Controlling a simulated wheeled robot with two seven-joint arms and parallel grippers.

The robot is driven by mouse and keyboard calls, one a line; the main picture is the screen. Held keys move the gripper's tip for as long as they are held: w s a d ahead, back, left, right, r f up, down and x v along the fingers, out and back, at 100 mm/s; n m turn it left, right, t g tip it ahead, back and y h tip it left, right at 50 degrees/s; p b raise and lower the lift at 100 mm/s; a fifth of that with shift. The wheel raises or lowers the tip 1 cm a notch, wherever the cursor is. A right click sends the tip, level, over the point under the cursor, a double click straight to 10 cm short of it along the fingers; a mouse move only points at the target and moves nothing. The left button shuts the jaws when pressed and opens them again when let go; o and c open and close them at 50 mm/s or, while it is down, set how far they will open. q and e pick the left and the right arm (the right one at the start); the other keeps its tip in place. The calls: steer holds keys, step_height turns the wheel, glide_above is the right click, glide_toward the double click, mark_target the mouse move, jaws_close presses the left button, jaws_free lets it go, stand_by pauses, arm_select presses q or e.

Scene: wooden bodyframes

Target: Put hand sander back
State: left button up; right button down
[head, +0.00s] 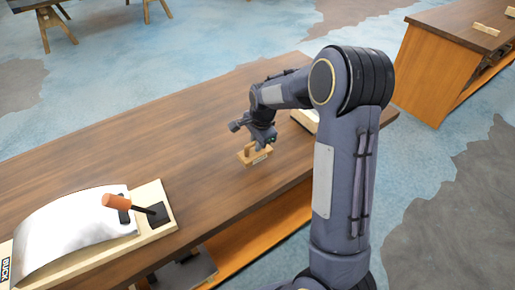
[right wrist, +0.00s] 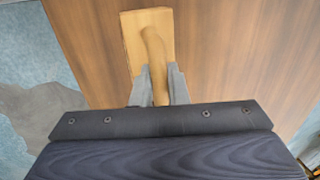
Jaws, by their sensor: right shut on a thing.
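The hand sander (head: 258,157) is a small wooden block with a raised wooden handle. My right gripper (head: 262,141) is shut on its handle, over the wooden workbench (head: 200,128). In the right wrist view the sander (right wrist: 134,46) lies beyond the fingers, and the gripper's grey fingertips (right wrist: 160,86) sit on both sides of the handle. I cannot tell whether the sander touches the bench top or hangs just above it. My left gripper is not in view.
A pale object (head: 306,120) is partly hidden behind my right arm. Another wooden bench (head: 440,70) stands at the right. The bench middle is clear.

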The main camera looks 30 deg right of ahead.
steer(key=shift+w+d+f, duration=0.15)
steer(key=shift+d+f, duration=0.05)
steer(key=shift+f, duration=0.05)
steer(key=x, duration=0.3)
steer(key=shift+d+f+p, duration=0.15)
steer(key=shift+d+p, duration=0.1)
steer(key=shift+p, duration=0.15)
steer(key=shift+f, duration=0.25)
steer(key=shift+f, duration=0.2)
steer(key=c, duration=1.4)
jaws_free()
steer(key=shift+r, duration=0.15)
